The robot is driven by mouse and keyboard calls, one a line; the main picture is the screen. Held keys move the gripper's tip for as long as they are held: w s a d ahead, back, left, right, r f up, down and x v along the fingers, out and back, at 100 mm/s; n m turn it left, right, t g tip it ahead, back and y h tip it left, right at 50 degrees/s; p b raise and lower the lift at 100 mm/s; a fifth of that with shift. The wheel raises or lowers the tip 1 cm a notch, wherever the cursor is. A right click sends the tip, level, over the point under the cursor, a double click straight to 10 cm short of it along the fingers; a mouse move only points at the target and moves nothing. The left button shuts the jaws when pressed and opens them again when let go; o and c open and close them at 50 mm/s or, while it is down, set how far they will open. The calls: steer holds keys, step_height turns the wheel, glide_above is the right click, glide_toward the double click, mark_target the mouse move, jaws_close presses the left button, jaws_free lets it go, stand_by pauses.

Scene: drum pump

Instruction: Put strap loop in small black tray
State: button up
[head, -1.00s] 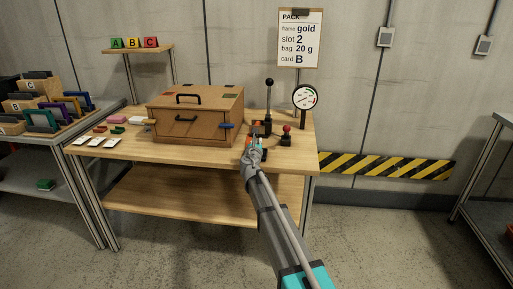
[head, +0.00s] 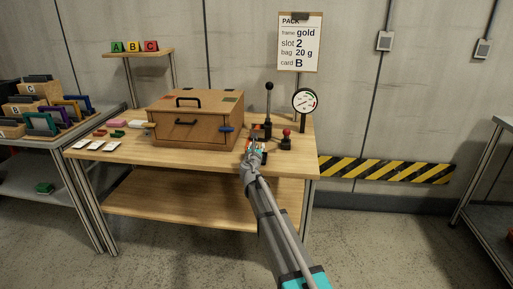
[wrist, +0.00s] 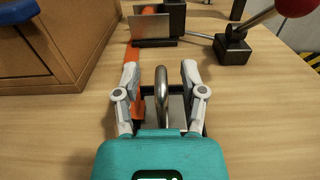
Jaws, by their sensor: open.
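My gripper (wrist: 164,78) is open, with its two fingers apart on either side of a grey, rounded metal loop (wrist: 162,84). I cannot tell whether the fingers touch it. An orange strap (wrist: 137,57) runs beside the left finger, from a metal-faced black block down to a dark-rimmed tray. The small black tray (wrist: 205,128) lies under and behind the gripper, mostly hidden, with a pale floor showing. I cannot tell whether the grey loop belongs to the strap. In the head view my gripper (head: 255,144) is over the right front of the table, right of the wooden box.
The wooden box (head: 195,118) with a blue knob stands close on the left. Behind are the metal-faced block (wrist: 153,30), a tall black lever (head: 268,104), a red-knobbed lever (head: 286,138) and a gauge (head: 305,100). Bare tabletop (wrist: 265,110) lies to the right.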

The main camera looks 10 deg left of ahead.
steer(key=shift+r, duration=0.1)
steer(key=shift+s, duration=0.2)
steer(key=s, duration=1.1)
steer(key=shift+s+a, duration=0.2)
steer(key=shift+s, duration=0.1)
stand_by(0.4)
steer(key=s+d+f+m+g+h, duration=0.2)
steer(key=s+d+f+m+g, duration=0.15)
steer(key=d+m, duration=0.4)
steer(key=s+d+f+m+g+h, duration=0.2)
steer(key=s+d+f+m+g, duration=0.15)
steer(key=d+m, duration=0.4)
steer(key=s+d+f+m+g+h, duration=0.2)
steer(key=s+d+f+m, duration=0.15)
steer(key=d+m, duration=0.4)
steer(key=s+d+f+m+g+y, duration=0.2)
steer(key=s+m, duration=0.4)
steer(key=s, duration=0.3)
steer(key=s+d+f+m+g+y, duration=0.3)
steer(key=s+f+m+g, duration=0.3)
steer(key=s, duration=0.4)
steer(key=shift+d+m+g+y, duration=0.2)
steer(key=shift+m+g+y, duration=0.35)
steer(key=shift+y, duration=0.25)
